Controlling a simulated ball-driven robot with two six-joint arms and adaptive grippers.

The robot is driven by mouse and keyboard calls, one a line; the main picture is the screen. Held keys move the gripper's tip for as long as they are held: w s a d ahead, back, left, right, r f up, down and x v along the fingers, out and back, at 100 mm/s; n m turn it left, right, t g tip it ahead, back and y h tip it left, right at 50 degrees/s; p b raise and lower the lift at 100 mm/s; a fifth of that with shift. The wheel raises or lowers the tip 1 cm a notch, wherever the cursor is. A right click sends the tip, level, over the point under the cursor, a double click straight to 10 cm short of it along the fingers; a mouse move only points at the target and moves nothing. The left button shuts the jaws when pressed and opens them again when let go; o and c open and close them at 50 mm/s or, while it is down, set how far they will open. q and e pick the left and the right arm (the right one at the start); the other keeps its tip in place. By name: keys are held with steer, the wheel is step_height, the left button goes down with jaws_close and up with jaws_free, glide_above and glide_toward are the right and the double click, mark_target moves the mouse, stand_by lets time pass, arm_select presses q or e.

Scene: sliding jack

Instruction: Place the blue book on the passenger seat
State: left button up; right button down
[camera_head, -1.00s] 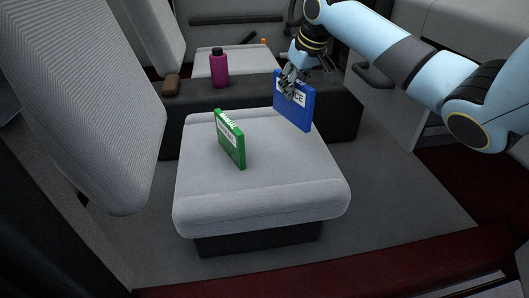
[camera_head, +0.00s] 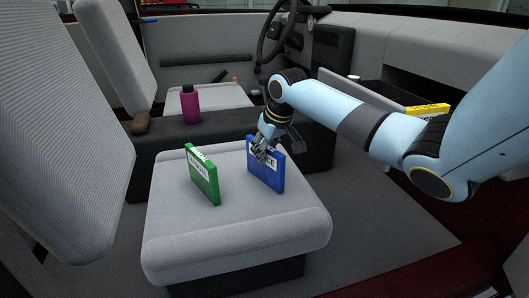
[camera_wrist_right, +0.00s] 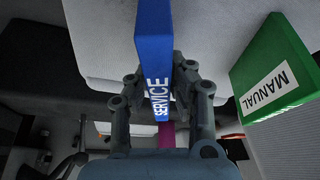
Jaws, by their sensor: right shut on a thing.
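The blue book (camera_head: 267,172), labelled SERVICE, stands upright on the right part of the grey passenger seat (camera_head: 250,220). I cannot tell if its lower edge fully touches the cushion. My right gripper (camera_head: 262,152) is shut on its top edge. In the right wrist view the blue book (camera_wrist_right: 154,60) sits between both fingers of the right gripper (camera_wrist_right: 157,90). A green book (camera_head: 203,178) labelled MANUAL stands upright on the seat, left of the blue one and apart from it. My left gripper is not in view.
Behind the seat is a dark console (camera_head: 165,150) with a magenta bottle (camera_head: 190,105) and a brown object (camera_head: 141,123). The seat backrest (camera_head: 65,130) rises at left. A yellow book (camera_head: 428,110) lies in the open compartment at right. The front of the cushion is clear.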

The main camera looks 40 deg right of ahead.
steer(key=c, duration=1.2)
jaws_free()
steer(key=p+v, duration=0.1)
steer(key=v, duration=0.2)
steer(key=shift+r+p, duration=0.2)
steer(key=shift+p, duration=0.15)
steer(key=p+v, duration=0.3)
steer(key=v, duration=0.5)
steer(key=shift+s+r+p, duration=0.25)
steer(key=shift+r+p, duration=0.05)
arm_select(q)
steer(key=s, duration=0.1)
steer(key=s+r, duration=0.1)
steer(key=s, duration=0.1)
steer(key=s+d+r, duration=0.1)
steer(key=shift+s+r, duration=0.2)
arm_select(e)
steer(key=shift+f, duration=0.1)
